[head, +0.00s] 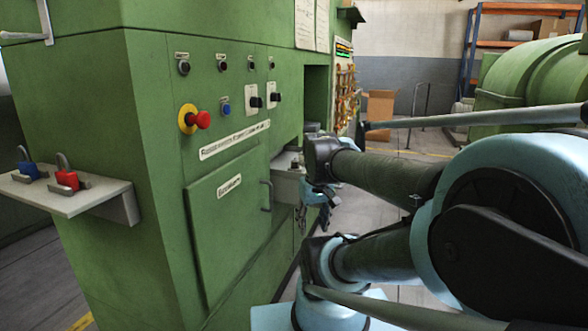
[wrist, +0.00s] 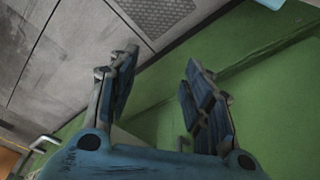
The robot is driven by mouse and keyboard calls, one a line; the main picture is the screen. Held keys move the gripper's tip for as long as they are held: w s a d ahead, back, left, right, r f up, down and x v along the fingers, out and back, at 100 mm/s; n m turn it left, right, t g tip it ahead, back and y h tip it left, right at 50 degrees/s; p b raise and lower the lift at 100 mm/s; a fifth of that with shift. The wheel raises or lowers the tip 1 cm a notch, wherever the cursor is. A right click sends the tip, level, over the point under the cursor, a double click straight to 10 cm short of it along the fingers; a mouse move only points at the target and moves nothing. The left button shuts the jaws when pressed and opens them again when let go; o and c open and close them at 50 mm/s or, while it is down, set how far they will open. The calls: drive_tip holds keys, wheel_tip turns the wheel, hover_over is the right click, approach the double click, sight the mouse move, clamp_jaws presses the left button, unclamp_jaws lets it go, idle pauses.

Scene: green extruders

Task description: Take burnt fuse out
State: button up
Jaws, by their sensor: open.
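I cannot make out the burnt fuse in either view. The green machine cabinet (head: 158,120) fills the left of the head view. Its front has a closed door (head: 228,225) with a bar handle (head: 266,195). My gripper (head: 330,215) hangs to the right of that door, beside the cabinet front, small and partly hidden by my arm. In the wrist view my gripper (wrist: 160,66) has its two blue-padded fingers spread apart, with nothing between them. Behind them are a green surface (wrist: 255,85) and the grey floor (wrist: 60,50).
A red emergency button (head: 202,120) and several knobs sit on the cabinet front. A shelf (head: 95,198) at left holds a blue padlock (head: 29,171) and a red padlock (head: 67,179). A grey box-like part (head: 287,162) juts out near my gripper. Another green machine (head: 530,75) stands at right.

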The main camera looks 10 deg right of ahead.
drive_tip(key=w+d+r+n+g+y, duration=0.1)
drive_tip(key=w+r+n, duration=0.4)
drive_tip(key=w+r, duration=0.95)
drive_tip(key=w+d+r+n, duration=0.2)
drive_tip(key=w+r+n, duration=0.6)
drive_tip(key=w, duration=1.1)
drive_tip(key=m, duration=0.2)
hover_over(295, 159)
drive_tip(key=w, duration=0.1)
drive_tip(key=f, duration=0.6)
drive_tip(key=d+f, duration=0.1)
drive_tip(key=f, duration=0.2)
drive_tip(key=shift+f, duration=0.25)
drive_tip(key=shift+s+a+f, duration=0.1)
drive_tip(key=shift+a+f, duration=0.15)
drive_tip(key=shift+f, duration=1.1)
drive_tip(key=shift+s+a+f, duration=0.1)
drive_tip(key=shift+a+f, duration=0.1)
drive_tip(key=shift+f, duration=1.15)
clamp_jaws()
